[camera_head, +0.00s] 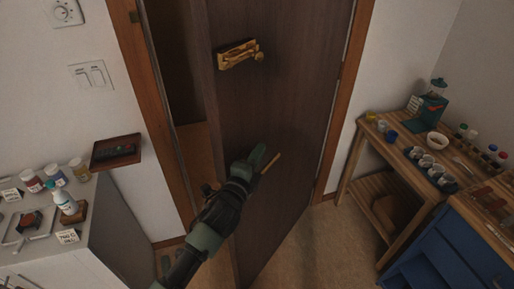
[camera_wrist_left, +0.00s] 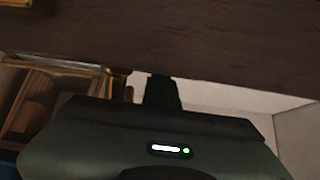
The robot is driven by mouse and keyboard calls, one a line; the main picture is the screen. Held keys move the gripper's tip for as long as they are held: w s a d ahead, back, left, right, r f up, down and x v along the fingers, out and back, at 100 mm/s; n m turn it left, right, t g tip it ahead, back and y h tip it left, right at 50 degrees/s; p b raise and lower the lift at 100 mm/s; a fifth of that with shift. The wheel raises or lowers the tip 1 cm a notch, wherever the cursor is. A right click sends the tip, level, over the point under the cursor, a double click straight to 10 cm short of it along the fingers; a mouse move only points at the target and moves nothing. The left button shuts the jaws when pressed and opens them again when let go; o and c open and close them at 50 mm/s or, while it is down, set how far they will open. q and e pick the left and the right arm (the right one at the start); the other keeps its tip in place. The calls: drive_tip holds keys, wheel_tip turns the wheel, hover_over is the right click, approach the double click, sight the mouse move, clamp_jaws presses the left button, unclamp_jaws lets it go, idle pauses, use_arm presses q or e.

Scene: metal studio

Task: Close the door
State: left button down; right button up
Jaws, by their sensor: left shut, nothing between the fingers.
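The dark brown door (camera_head: 290,110) stands ajar in its orange-brown wooden frame (camera_head: 141,75), with a dark gap along its left edge. A brass handle (camera_head: 271,163) juts from its face near that edge, and another brass piece shows at the edge behind my arm. My left gripper (camera_head: 258,158) is shut and empty, close to the door face beside the handle; I cannot tell whether it touches. In the left wrist view, the door (camera_wrist_left: 200,35) fills the top, and the dark fingers (camera_wrist_left: 161,88) point at it. My right gripper is not in view.
A brass fitting (camera_head: 240,54) sits higher on the door. A grey cabinet (camera_head: 110,225) with bottles and a small wall shelf (camera_head: 116,150) are at left. A wooden table (camera_head: 388,152) with cups and a blue cabinet (camera_head: 445,250) are at right. Some floor (camera_head: 320,245) is clear.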

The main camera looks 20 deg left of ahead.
use_arm(q)
drive_tip(key=shift+w+a, duration=0.1)
drive_tip(key=shift+a, duration=0.1)
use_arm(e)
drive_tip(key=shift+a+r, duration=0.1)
